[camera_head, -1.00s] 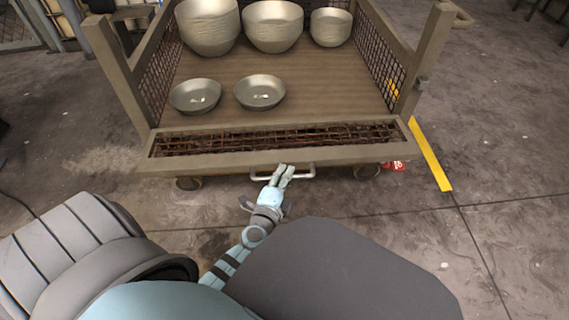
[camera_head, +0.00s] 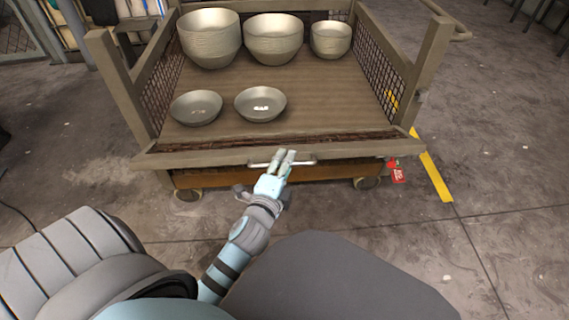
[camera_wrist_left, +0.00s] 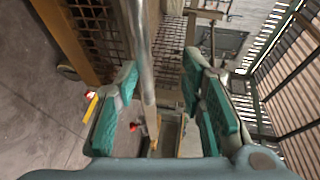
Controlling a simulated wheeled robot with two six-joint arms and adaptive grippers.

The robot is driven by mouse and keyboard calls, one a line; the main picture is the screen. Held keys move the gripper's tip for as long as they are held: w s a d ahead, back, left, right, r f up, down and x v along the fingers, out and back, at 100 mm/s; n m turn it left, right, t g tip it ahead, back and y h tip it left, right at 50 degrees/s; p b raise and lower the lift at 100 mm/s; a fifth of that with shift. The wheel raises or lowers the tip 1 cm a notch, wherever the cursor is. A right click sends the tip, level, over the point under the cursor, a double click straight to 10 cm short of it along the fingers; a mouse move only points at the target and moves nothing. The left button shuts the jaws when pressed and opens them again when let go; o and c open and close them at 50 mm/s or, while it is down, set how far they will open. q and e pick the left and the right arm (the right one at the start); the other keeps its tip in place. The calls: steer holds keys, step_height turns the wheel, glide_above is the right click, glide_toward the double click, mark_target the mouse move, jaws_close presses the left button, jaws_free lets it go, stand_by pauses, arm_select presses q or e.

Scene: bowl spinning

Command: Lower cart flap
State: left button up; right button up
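The cart flap (camera_head: 220,158) is the front panel of the cart (camera_head: 300,125). It slants outward and shows almost edge-on, with a thin strip of its brown mesh behind the front bar. A metal handle (camera_head: 306,162) is fixed to that bar. My left gripper (camera_head: 286,154) is at the handle. In the left wrist view, the handle (camera_wrist_left: 146,70) passes between the gripper's teal-padded fingers (camera_wrist_left: 160,95), with a gap visible, so the gripper is open around it. Whether a finger touches the handle is unclear. My right gripper is out of view.
Stacked metal bowls (camera_head: 274,42) stand at the back of the cart bed, and two single bowls (camera_head: 260,104) sit nearer the front. Mesh side panels with posts flank the bed. A red tag (camera_head: 398,174) hangs at the right front. Floor in front is clear.

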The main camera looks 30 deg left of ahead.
arm_select(q)
steer(key=shift+r, duration=0.4)
steer(key=s+f, duration=1.1)
steer(key=f, duration=0.1)
steer(key=shift+s+d+f, duration=0.15)
steer(key=shift+d+f, duration=0.1)
steer(key=shift+d, duration=0.15)
stand_by(0.3)
stand_by(0.5)
